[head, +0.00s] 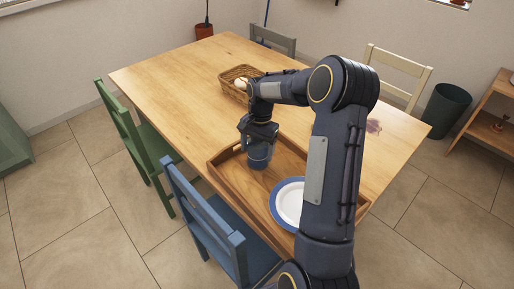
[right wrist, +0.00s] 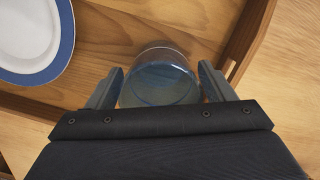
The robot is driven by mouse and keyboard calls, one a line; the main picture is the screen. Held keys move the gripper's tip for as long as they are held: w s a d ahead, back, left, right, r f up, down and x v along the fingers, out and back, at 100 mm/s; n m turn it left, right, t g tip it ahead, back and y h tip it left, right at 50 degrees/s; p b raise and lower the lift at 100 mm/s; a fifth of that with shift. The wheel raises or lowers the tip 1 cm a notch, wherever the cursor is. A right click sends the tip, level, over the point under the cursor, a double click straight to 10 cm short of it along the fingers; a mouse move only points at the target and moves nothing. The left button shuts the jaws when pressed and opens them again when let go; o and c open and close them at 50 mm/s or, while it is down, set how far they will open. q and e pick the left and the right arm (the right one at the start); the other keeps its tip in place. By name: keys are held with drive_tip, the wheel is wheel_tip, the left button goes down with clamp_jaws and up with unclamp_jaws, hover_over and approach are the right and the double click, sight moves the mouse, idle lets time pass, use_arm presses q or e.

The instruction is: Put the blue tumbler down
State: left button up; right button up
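The blue tumbler (head: 258,156) is see-through and upright over the left part of the wooden tray (head: 292,157). My right gripper (head: 260,140) reaches down to it from above, with one finger on each side. In the right wrist view the tumbler (right wrist: 160,82) fills the space between the fingertips (right wrist: 160,75), and the gripper looks shut on it. Whether its base touches the tray floor I cannot tell. My left gripper is not in view.
A white plate with a blue rim (head: 289,204) lies in the tray, partly behind my right arm. A wicker basket (head: 236,91) stands beyond the tray. The table's left part (head: 165,85) is clear. Blue (head: 205,222) and green (head: 124,124) chairs stand along the near-left side.

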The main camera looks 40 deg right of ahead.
drive_tip(key=shift+o, duration=0.3)
drive_tip(key=shift+r, duration=0.15)
wheel_tip(320, 180, up, 12)
drive_tip(key=d, duration=0.2)
drive_tip(key=s+a+r+n+t, duration=0.2)
drive_tip(key=s+a+r+n, duration=0.1)
drive_tip(key=s+a+r, duration=0.25)
drive_tip(key=s+a+f+n+t+y, duration=0.1)
drive_tip(key=s+a+f+n+t, duration=0.1)
drive_tip(key=s+a+n, duration=0.2)
drive_tip(key=s+a+f+n+t+y, duration=0.1)
drive_tip(key=s+a+n, duration=0.3)
drive_tip(key=s+a, duration=0.7)
drive_tip(key=s+f+t, duration=0.1)
drive_tip(key=s, duration=0.2)
drive_tip(key=shift+s+a+f+n+p, duration=0.15)
drive_tip(key=shift+s+a+n+p, duration=0.15)
drive_tip(key=shift+p, duration=0.1)
